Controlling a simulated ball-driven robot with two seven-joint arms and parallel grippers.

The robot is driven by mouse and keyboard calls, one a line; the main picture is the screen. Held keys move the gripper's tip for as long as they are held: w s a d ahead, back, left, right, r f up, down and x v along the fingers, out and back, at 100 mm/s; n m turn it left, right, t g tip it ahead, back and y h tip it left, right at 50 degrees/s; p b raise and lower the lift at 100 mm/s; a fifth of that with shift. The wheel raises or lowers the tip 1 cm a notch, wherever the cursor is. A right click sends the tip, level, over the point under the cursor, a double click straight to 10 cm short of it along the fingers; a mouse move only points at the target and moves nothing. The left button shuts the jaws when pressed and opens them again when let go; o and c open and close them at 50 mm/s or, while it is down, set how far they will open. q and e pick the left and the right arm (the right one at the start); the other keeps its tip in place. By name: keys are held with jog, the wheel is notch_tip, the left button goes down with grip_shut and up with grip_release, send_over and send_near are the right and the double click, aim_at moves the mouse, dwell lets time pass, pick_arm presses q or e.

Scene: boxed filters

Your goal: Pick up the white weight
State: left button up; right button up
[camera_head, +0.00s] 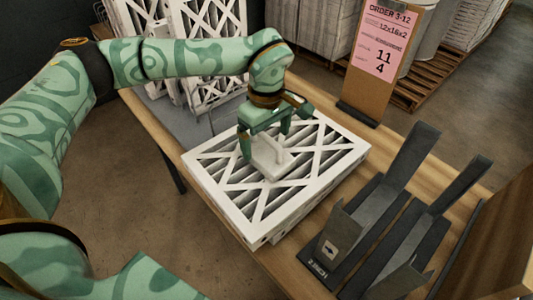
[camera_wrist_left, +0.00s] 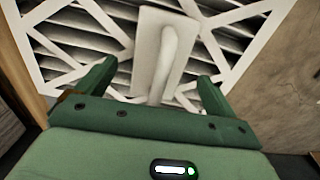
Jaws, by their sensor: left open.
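The white weight (camera_head: 268,159) is a flat block with a raised handle. It rests on the top face of a white-framed filter (camera_head: 330,158) on the table. My left gripper (camera_head: 267,145) is over the weight, with its fingers apart. In the left wrist view the weight (camera_wrist_left: 147,50) lies ahead of the open left gripper (camera_wrist_left: 155,88), with its handle between the line of the two fingers. Whether a finger touches the weight cannot be told. My right gripper does not show.
The wooden table (camera_head: 408,130) carries a dark metal rack (camera_head: 375,205) to the right of the filter. An order sign (camera_head: 380,55) stands at the back edge. More filters (camera_head: 205,35) stand upright at the back left, behind my left arm.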

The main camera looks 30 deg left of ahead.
aim_at(266, 151)
pick_arm(q)
notch_tip(266, 151, down, 5)
jog(key=shift+w+a+r+b, duration=0.1)
jog(key=shift+r+b, duration=0.1)
jog(key=shift+b, duration=0.4)
jog(key=shift+r, duration=0.1)
jog(key=shift+c, duration=0.9)
jog(key=c, duration=1.5)
jog(key=shift+r, duration=0.1)
grip_shut()
